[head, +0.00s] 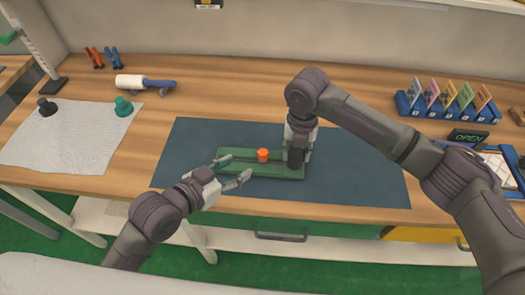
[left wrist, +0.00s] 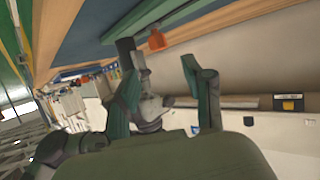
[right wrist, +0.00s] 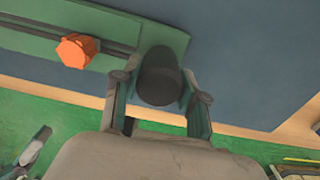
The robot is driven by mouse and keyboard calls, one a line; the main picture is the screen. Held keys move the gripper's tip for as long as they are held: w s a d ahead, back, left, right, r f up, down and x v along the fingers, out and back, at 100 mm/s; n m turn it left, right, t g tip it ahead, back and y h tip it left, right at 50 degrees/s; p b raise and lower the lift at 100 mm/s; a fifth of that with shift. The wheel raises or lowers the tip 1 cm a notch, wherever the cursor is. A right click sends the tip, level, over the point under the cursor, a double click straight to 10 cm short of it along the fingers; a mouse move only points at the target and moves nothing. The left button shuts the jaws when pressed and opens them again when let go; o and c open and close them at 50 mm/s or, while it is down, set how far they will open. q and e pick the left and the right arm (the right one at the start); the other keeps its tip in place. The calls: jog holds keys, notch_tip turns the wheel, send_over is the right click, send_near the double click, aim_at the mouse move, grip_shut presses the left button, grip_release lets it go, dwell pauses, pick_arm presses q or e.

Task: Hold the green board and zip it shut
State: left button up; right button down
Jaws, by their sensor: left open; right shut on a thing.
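The green board (head: 232,154) lies flat on a dark blue mat, with a dark slot along its length. An orange knob (head: 263,155) sits on the slot near the board's middle; it also shows in the right wrist view (right wrist: 76,50). A dark upright cylinder (right wrist: 159,74) stands at the board's right end. My right gripper (head: 298,158) is shut on this cylinder, one finger on each side. My left gripper (head: 233,169) is open and empty at the board's front left, with the orange knob (left wrist: 157,40) beyond its fingers in the left wrist view.
The blue mat (head: 360,180) has bare room right of the board. A white cloth (head: 65,145) with a black and a teal piece lies at left. A roller (head: 135,82) and pliers lie at the back.

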aim_at(262, 153)
pick_arm(q)
jog(key=x, duration=1.1)
jog(key=shift+w+d, duration=0.15)
jog(key=shift+d, duration=0.05)
grip_shut()
